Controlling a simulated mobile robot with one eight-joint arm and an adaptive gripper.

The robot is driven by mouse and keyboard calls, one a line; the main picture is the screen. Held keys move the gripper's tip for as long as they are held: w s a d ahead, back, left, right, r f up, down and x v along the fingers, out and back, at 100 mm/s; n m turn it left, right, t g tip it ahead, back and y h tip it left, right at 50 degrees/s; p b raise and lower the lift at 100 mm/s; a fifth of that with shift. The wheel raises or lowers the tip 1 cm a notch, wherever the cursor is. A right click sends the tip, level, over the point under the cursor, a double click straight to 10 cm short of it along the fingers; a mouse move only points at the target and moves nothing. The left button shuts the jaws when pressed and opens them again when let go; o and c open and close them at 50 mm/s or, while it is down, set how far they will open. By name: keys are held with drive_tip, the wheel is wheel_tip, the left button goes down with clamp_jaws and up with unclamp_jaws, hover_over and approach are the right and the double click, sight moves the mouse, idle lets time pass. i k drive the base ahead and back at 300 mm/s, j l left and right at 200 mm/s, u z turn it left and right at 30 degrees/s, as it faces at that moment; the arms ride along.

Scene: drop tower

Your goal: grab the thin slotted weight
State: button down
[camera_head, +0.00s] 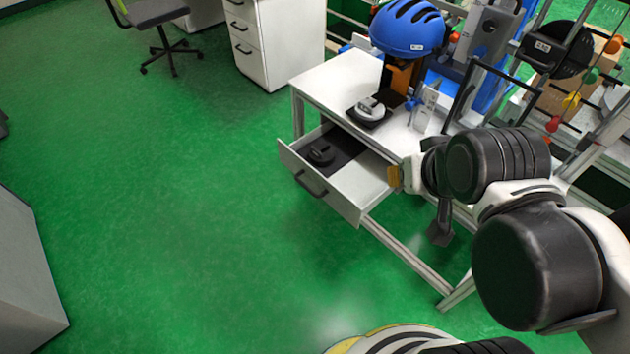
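A dark round slotted weight (321,152) lies on a black mat inside the open drawer. A silver-grey round weight (371,108) lies on a black pad on the tabletop above it. From this view I cannot tell for sure which is the thin one. My gripper (440,230) is to the right of the open drawer, in front of the table, apart from both weights. It is small and partly hidden by my arm, so I cannot tell whether its fingers are open.
The white drawer (322,195) sticks out from the white table (335,82). A blue helmet (408,28) sits on a stand behind the weights. A metal frame with coloured knobs stands at the right. Green floor (170,200) is clear to the left.

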sight(364, 109)
drive_tip(key=i+j, duration=0.25)
drive_tip(key=i, duration=0.25)
drive_tip(key=i+j, duration=0.2)
drive_tip(key=i, duration=0.35)
